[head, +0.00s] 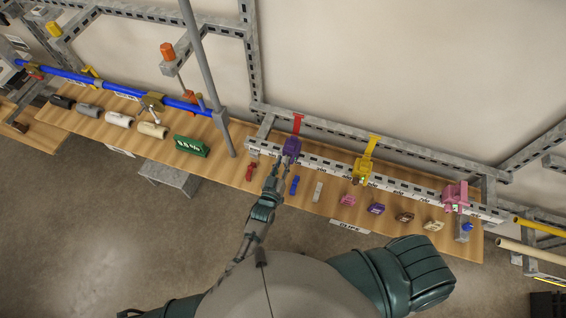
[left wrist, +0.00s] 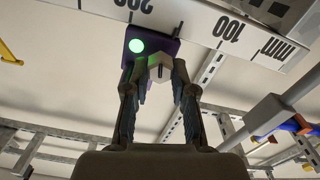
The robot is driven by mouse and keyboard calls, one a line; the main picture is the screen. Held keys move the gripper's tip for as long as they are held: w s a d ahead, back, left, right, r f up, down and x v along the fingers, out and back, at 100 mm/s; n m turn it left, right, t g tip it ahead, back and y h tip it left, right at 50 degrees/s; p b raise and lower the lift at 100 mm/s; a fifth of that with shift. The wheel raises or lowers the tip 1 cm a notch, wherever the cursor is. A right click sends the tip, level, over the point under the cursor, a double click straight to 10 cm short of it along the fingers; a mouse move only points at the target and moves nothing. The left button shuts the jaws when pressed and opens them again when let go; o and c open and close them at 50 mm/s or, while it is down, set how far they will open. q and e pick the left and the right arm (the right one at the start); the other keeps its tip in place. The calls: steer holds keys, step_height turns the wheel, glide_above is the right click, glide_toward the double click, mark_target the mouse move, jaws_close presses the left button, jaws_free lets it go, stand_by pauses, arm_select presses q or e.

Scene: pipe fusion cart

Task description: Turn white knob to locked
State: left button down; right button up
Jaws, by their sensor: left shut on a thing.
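A purple clamp block (head: 291,147) with a red upright part (head: 297,124) sits on the white measuring rail (head: 330,166). My left gripper (head: 281,166) reaches up to the underside of this block. In the left wrist view, the purple block (left wrist: 165,48) carries a round green light and hangs beside the rail's "200" mark. A small whitish knob (left wrist: 158,72) sits under the block, between the fingertips of my left gripper (left wrist: 158,82), which is shut on it. The knob's turn position cannot be told.
A yellow clamp (head: 362,169) and a pink clamp (head: 455,195) stand farther right on the rail. Small coloured parts, including a red one (head: 251,171) and a blue one (head: 294,185), lie on the wooden table (head: 325,208). A grey post (head: 205,75) rises at left.

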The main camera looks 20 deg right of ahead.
arm_select(q)
steer(key=shift+s+a+f, duration=0.1)
steer(key=shift+s+f, duration=0.05)
steer(key=shift+f, duration=0.3)
steer(key=c, duration=1)
jaws_free()
steer(key=shift+o, duration=0.2)
steer(key=shift+w+r, duration=0.1)
steer(key=shift+w, duration=0.1)
steer(key=shift+r, duration=0.1)
steer(key=v, duration=0.8)
steer(key=shift+w, duration=0.1)
